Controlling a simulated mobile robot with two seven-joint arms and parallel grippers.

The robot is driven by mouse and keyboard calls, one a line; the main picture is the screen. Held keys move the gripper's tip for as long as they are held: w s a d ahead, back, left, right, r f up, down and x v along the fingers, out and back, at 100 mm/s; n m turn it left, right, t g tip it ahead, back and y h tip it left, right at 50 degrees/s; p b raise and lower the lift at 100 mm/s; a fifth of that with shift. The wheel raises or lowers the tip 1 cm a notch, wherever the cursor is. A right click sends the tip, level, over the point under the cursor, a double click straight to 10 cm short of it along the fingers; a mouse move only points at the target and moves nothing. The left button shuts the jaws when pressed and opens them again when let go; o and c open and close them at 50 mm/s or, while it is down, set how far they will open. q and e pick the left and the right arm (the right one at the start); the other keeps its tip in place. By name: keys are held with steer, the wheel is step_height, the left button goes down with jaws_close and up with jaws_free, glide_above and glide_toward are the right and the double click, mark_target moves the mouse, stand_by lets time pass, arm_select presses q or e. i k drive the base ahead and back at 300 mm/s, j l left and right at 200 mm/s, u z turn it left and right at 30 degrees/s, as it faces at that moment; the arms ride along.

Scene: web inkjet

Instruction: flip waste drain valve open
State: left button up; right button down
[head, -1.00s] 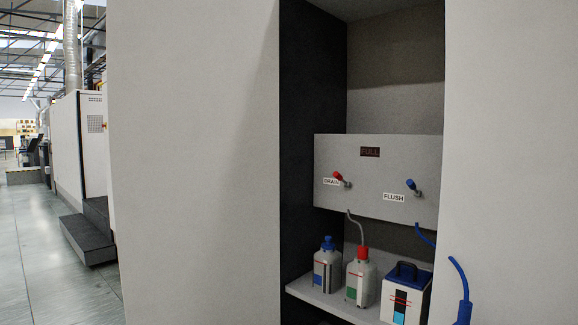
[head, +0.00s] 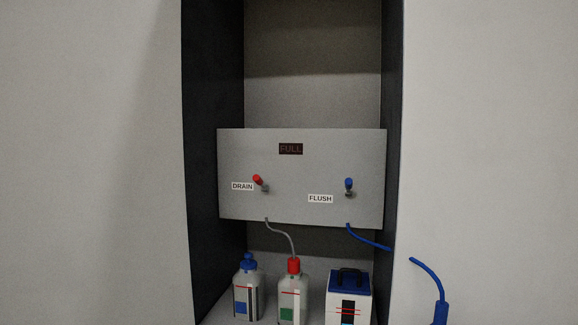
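The drain valve (head: 260,183) has a red-tipped handle and sits on the left part of a grey panel (head: 300,210) inside a tall recess. A label reading DRAIN (head: 242,186) is to its left. The handle tilts up and to the left from its grey pivot. A second valve with a blue tip (head: 348,186), beside the label FLUSH (head: 320,198), points nearly straight up. Neither of my grippers shows in the head view.
A dark FULL sign (head: 290,149) is on the panel. Below stand a blue-capped bottle (head: 247,290), a red-capped bottle (head: 293,295) with a grey hose, and a white-and-blue box (head: 349,297). A blue hose tool (head: 440,312) is at lower right. Flat pale walls flank the recess.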

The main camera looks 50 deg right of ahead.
mark_target(256, 179)
steer(key=i+l+z, duration=0.1)
steer(key=i+z, duration=0.45)
steer(key=z, duration=0.25)
steer(key=i+j+z, duration=0.1)
steer(key=i+z, duration=0.2)
steer(key=z, duration=0.15)
steer(key=i+z, duration=0.7)
steer(key=z, duration=0.15)
